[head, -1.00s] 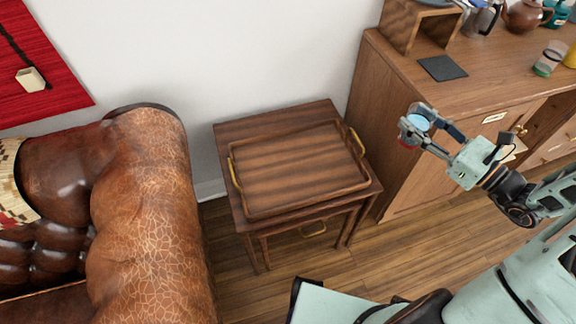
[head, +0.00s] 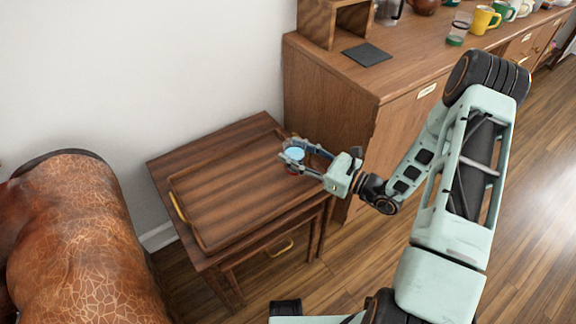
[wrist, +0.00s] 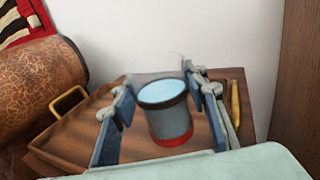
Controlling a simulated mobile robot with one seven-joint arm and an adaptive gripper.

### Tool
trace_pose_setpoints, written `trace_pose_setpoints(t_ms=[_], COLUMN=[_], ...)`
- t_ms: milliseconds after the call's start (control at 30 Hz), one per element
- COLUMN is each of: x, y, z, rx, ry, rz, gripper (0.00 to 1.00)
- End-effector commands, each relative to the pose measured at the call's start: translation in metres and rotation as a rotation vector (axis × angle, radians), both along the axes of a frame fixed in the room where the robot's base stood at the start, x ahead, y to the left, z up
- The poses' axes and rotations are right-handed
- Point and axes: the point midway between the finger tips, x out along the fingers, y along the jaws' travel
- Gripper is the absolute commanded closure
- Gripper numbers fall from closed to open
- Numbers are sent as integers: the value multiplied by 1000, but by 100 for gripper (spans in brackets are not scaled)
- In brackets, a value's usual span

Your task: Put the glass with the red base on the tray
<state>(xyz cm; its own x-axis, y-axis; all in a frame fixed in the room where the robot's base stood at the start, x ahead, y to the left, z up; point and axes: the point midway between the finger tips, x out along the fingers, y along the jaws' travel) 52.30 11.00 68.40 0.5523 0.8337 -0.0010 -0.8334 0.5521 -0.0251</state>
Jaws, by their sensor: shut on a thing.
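My gripper (head: 302,154) is shut on the glass with the red base (head: 294,154), seen from above in the head view. In the wrist view the glass (wrist: 167,112) stands roughly upright between the fingers, with a dark rim, pale blue top and red base. The wooden tray (head: 215,182) lies on a small side table and has brass handles. The glass is over the tray's right edge area in the head view. The wrist view shows the tray (wrist: 85,140) behind and below the glass. I cannot tell the gap between base and tray.
The tray looks empty. A leather sofa (head: 85,235) stands to the left of the side table (head: 165,160). A wooden cabinet (head: 325,110) stands to the right, bearing a dark square mat (head: 367,54), a green-based glass (head: 459,28) and several mugs.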

Motion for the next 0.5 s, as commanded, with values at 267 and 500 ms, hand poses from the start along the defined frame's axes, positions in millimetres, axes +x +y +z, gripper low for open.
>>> trace_pose_setpoints(t_ms=[267, 500], x=[9, 11], y=[13, 17], z=[-18, -52], rx=[2, 2], ry=[-2, -1], rz=[1, 2], gripper=[99, 99])
